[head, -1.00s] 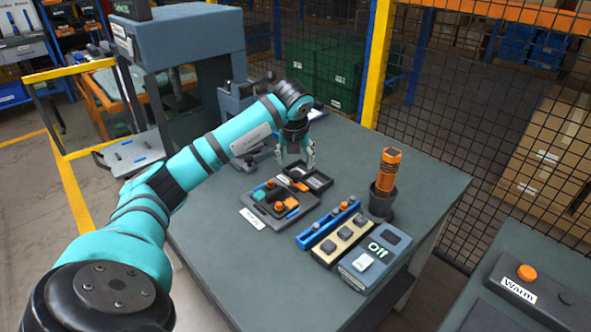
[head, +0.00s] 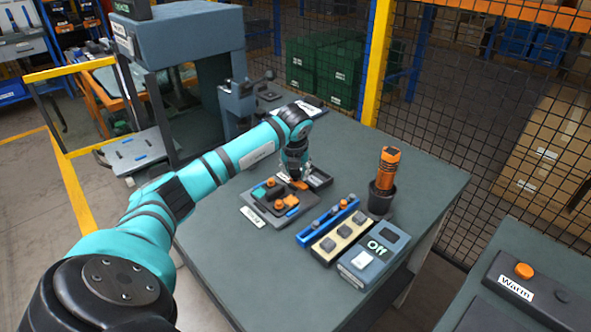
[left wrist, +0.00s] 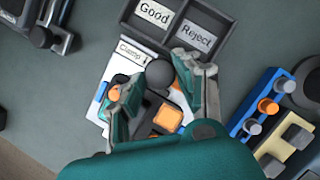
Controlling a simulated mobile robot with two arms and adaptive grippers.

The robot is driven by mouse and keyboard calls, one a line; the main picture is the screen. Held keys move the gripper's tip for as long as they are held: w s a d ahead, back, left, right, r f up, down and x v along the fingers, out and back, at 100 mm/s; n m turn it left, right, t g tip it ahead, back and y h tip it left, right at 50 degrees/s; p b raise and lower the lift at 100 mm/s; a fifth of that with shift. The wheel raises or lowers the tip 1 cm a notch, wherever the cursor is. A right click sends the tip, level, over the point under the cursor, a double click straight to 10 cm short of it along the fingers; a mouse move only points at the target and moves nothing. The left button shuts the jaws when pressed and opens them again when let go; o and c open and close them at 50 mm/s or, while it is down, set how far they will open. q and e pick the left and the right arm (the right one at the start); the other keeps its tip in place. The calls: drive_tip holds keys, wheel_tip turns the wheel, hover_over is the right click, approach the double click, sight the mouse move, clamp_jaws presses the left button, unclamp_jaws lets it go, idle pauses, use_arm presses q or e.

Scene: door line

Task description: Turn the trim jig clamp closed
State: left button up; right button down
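The trim jig (head: 258,208) is a dark grey plate on the table with orange knobs and a teal piece. In the left wrist view a "Clamp" label (left wrist: 131,50) lies beside a round dark knob (left wrist: 160,74). My left gripper (head: 297,183) is low over the jig's far side. In the left wrist view its fingers (left wrist: 160,95) are apart, one on each side of the dark knob; I cannot tell whether they touch it. The fingers hide parts of the jig. My right gripper is not in view.
A "Good"/"Reject" tray (left wrist: 230,17) lies just beyond the jig. The table's front left is clear.

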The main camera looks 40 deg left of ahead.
use_arm(q)
drive_tip(key=c, duration=0.5)
drive_tip(key=shift+c, duration=0.2)
drive_tip(key=m+h+b, duration=0.1)
drive_tip(key=m+b, duration=0.1)
drive_tip(key=shift+a+f+m+t, duration=0.1)
drive_tip(key=shift+a+m+t, duration=0.05)
drive_tip(key=shift+m+t, duration=0.2)
drive_tip(key=m, duration=0.1)
drive_tip(key=m+h+b, duration=0.1)
drive_tip(key=m, duration=0.1)
drive_tip(key=shift+s+a+m, duration=0.1)
drive_tip(key=shift+a+m, duration=0.05)
drive_tip(key=shift+m, duration=0.1)
drive_tip(key=m+h, duration=0.1)
drive_tip(key=m, duration=0.1)
drive_tip(key=shift+a+m, duration=0.1)
drive_tip(key=shift+m, duration=0.3)
drive_tip(key=m, duration=0.1)
drive_tip(key=m+h, duration=0.1)
drive_tip(key=shift+a+r+m, duration=0.1)
drive_tip(key=shift+r+m, duration=0.1)
drive_tip(key=shift+m, duration=0.2)
drive_tip(key=m+h, duration=0.1)
drive_tip(key=m, duration=0.2)
drive_tip(key=m+g+h, duration=0.1)
drive_tip(key=m, duration=0.2)
drive_tip(key=shift+w+a, duration=0.15)
drive_tip(key=shift+w, duration=0.05)
drive_tip(key=shift+h, duration=0.3)
